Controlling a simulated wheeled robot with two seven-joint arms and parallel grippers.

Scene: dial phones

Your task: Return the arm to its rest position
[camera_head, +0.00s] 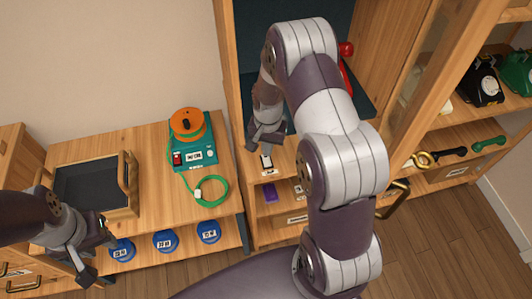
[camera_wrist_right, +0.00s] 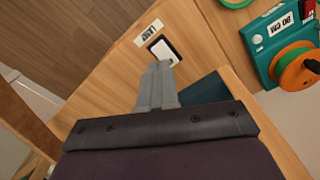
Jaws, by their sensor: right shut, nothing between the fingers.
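My right arm (camera_head: 335,130) reaches up across the middle of the head view and bends down at its far end. Its gripper (camera_head: 265,140) is shut and empty, just above a small white switch (camera_head: 266,162) on the wooden cabinet's front edge. In the right wrist view the shut fingertips (camera_wrist_right: 160,68) lie close to the switch (camera_wrist_right: 163,48); I cannot tell whether they touch it. My left gripper (camera_head: 98,252) is open and empty at the lower left, in front of the side table.
A teal device with an orange reel (camera_head: 190,130) and green cable stands on the side table, beside a handled dark tray (camera_head: 90,190). Blue discs (camera_head: 165,241) sit below. A red object (camera_head: 346,50) is in the cabinet. Dial phones (camera_head: 482,82) stand on right shelves.

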